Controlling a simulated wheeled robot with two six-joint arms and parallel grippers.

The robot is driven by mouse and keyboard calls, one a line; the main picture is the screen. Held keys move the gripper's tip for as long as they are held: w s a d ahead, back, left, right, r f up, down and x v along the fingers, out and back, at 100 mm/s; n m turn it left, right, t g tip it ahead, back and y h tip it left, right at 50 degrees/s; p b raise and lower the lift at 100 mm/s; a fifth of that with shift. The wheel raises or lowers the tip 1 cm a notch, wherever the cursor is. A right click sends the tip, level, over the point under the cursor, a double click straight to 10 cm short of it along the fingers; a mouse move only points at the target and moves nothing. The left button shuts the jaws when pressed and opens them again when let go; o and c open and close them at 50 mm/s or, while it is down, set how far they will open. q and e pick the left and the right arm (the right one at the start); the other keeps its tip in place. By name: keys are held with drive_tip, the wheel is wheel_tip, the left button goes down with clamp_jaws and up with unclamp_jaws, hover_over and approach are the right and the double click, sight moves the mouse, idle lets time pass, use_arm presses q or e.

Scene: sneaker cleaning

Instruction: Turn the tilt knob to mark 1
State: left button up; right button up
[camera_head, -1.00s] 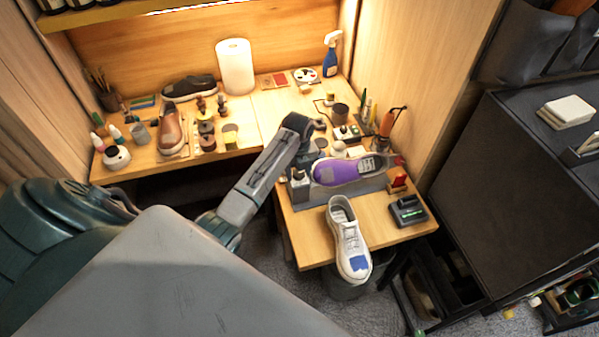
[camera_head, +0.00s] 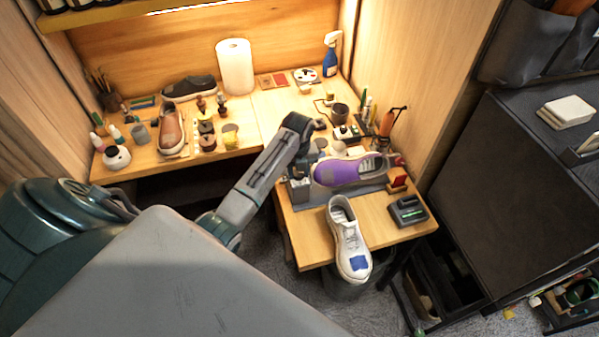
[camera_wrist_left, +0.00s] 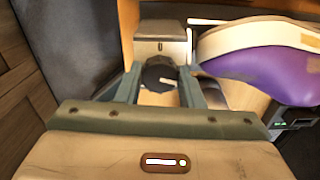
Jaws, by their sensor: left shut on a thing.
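The tilt knob (camera_wrist_left: 160,74) is a dark round knob with a short white mark, on the front of a pale metal block (camera_wrist_left: 160,32). My left gripper (camera_wrist_left: 158,88) is shut on the knob, one finger on each side of it. In the head view my left gripper (camera_head: 299,186) is at the left end of the grey shoe stand (camera_head: 372,187), and the knob is hidden there. A purple sneaker (camera_head: 338,172) with a pale sole lies on the stand; it also shows in the left wrist view (camera_wrist_left: 275,70). I cannot read the scale marks.
A white shoe with a blue patch (camera_head: 347,238) sits at the bench's front edge. A dark device (camera_head: 407,210) and a red-topped block (camera_head: 397,179) stand to the right. Bottles and tools crowd behind the stand. The wooden bench (camera_head: 305,243) is bare at front left.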

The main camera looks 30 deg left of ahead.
use_arm(q)
drive_tip(key=shift+m, duration=0.5)
drive_tip(key=m, duration=0.4)
drive_tip(key=o, duration=0.7)
drive_tip(key=shift+o, duration=0.2)
drive_tip(key=shift+r, duration=2.5)
